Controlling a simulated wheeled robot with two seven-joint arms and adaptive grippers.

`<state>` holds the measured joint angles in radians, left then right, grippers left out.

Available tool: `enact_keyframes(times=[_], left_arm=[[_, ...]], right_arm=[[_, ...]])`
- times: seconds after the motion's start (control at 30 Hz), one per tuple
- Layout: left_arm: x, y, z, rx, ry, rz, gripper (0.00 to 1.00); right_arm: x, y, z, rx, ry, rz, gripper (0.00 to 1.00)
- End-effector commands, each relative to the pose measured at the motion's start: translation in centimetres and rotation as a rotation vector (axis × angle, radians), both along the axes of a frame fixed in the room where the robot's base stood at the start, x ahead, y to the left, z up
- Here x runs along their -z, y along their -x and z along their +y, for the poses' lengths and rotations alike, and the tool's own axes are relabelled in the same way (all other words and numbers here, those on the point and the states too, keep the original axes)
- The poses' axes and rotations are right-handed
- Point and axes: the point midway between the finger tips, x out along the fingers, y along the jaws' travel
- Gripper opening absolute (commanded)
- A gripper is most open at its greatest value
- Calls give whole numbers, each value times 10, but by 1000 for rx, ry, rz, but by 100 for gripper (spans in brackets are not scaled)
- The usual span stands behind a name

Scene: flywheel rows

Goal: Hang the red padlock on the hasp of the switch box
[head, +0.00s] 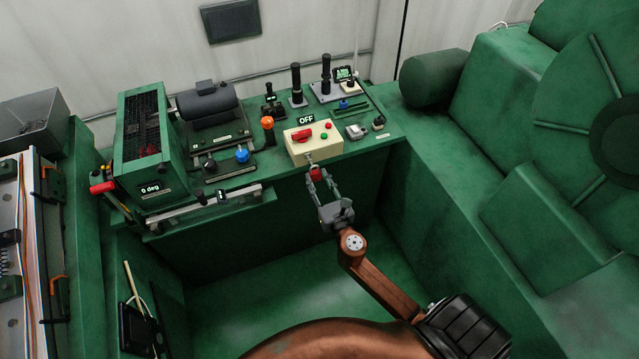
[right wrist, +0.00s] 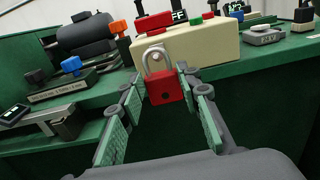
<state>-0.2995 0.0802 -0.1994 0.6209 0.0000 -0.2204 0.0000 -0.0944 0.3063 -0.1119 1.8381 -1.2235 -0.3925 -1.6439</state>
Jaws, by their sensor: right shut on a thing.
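The red padlock (head: 317,174) is held between the fingertips of my right gripper (head: 316,180), just in front of the cream switch box (head: 327,147). In the right wrist view the padlock (right wrist: 165,87) is upright, with its grey shackle (right wrist: 154,59) on top, overlapping the front of the switch box (right wrist: 205,45). The box has a red handle and an OFF sign. The hasp is not clear behind the shackle; I cannot tell whether the shackle touches it or passes through it. My left gripper is not in view.
The box stands at the front edge of a green bench (head: 385,136). An orange knob (head: 267,122) and a blue knob (head: 242,154) are to its left. The space below the bench edge is open.

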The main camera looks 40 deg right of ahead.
Motion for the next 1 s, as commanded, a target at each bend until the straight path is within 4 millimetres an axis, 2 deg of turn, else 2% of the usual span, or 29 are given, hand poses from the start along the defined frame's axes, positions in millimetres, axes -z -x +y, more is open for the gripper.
enact_keyframes(times=[0.5, 1.0], left_arm=[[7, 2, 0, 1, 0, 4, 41], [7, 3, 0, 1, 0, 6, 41]], right_arm=[[6, -25, -6, 0, 0, -1, 3], [9, -29, -7, 0, -1, -1, 3]])
